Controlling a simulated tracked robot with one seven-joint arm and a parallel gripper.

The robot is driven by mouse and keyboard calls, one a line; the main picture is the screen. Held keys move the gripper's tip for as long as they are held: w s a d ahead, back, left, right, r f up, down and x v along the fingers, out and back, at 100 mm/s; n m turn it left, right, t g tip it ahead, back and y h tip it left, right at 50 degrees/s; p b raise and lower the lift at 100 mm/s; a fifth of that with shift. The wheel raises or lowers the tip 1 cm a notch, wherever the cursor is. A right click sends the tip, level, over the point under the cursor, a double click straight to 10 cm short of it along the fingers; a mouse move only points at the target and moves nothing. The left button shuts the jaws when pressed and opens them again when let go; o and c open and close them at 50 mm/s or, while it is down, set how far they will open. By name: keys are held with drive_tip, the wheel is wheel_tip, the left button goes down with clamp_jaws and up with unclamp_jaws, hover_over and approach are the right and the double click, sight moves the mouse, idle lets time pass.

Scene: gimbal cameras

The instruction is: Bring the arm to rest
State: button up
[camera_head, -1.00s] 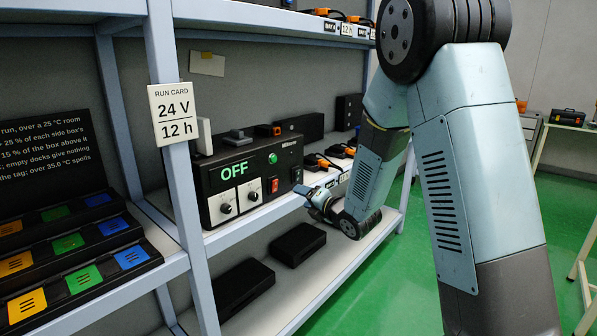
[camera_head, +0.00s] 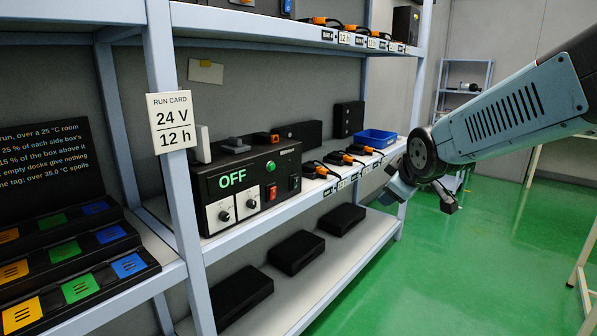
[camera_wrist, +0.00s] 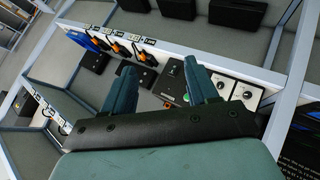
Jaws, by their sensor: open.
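My gripper (camera_wrist: 163,92) shows in the wrist view with its two teal fingers spread apart and nothing between them. In the head view my arm reaches in from the right edge, and my gripper (camera_head: 391,190) hangs near the right end of the middle shelf, partly hidden by the wrist. A black control box (camera_head: 248,182) with a green OFF display stands on the middle shelf, left of and apart from my gripper. In the wrist view the box (camera_wrist: 205,88) lies beyond my fingers.
A blue bin (camera_head: 376,139) and several orange-and-black connectors (camera_head: 340,158) sit on the middle shelf near my gripper. Black boxes (camera_head: 296,252) lie on the lower shelf. A run card (camera_head: 173,121) hangs on the shelf post. Green floor (camera_head: 480,260) is open at right.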

drive_tip(key=s+d+r+m+g, duration=0.1)
drive_tip(key=s+m+g, duration=0.3)
drive_tip(key=s+m, duration=0.6)
drive_tip(key=s+d, duration=0.1)
drive_tip(key=s, duration=0.8)
drive_tip(key=shift+s+r+h, duration=0.2)
drive_tip(key=shift+s+h, duration=0.1)
drive_tip(key=shift+s, duration=0.05)
drive_tip(key=shift+c, duration=0.3)
